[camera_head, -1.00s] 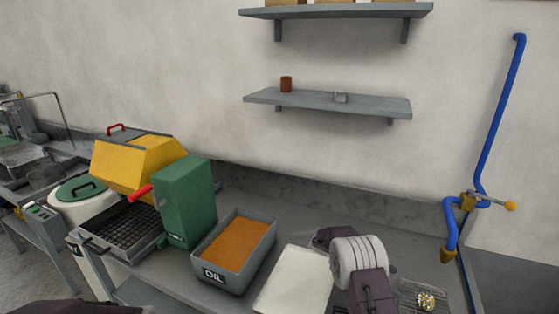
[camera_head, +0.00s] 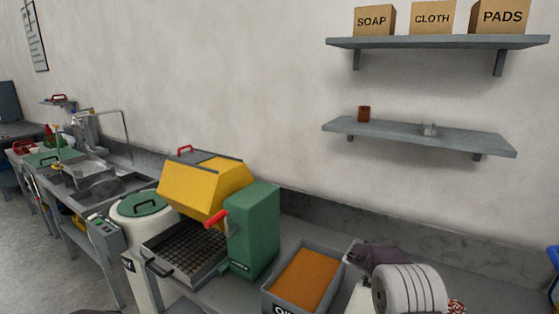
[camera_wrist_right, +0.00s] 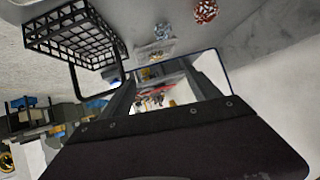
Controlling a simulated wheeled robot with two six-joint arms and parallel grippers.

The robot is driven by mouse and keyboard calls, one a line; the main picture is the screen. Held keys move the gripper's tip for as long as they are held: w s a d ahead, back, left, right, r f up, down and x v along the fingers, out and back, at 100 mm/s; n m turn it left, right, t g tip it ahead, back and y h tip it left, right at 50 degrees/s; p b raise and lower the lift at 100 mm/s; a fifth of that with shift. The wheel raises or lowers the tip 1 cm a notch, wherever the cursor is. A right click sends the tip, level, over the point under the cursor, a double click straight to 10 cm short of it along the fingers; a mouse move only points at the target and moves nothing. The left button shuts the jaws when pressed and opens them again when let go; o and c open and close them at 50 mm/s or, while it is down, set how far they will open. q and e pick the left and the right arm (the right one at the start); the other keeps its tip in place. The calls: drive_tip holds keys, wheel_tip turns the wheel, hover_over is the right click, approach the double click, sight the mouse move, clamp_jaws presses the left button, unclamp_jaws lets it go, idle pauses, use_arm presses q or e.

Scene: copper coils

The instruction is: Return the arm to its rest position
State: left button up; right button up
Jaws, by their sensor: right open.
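My right arm (camera_head: 408,290), with a ribbed pale grey joint, is at the bottom right of the head view, beside the orange-filled bin. Its gripper is not clearly visible there. In the right wrist view, my right gripper (camera_wrist_right: 163,92) has its two dark fingers apart and nothing held between them. Small objects far below show through the gap. My left gripper is not in view.
A bin (camera_head: 268,297) with orange contents stands on the bench, right of a green and yellow machine (camera_head: 254,230). A black wire basket (camera_wrist_right: 72,35) and a red-and-white coiled bundle (camera_wrist_right: 205,11) show in the wrist view. Wall shelves (camera_head: 418,136) hang above.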

drive_tip(key=s+a+f+n+t+y, duration=0.1)
drive_tip(key=s+a+f+n+y, duration=0.1)
drive_tip(key=s+a+n, duration=0.3)
drive_tip(key=s+a+f+n+t+y, duration=0.2)
drive_tip(key=s+a+n+y, duration=0.3)
drive_tip(key=a+n, duration=0.5)
drive_tip(key=s+a+f+n+t+y, duration=0.1)
drive_tip(key=s+a+f+n+y, duration=0.1)
drive_tip(key=s+a+n+y, duration=0.2)
drive_tip(key=s+a+n, duration=0.3)
drive_tip(key=shift+s+a+f+n, duration=0.15)
drive_tip(key=shift+a+f+n, duration=0.05)
drive_tip(key=shift+f+n, duration=0.1)
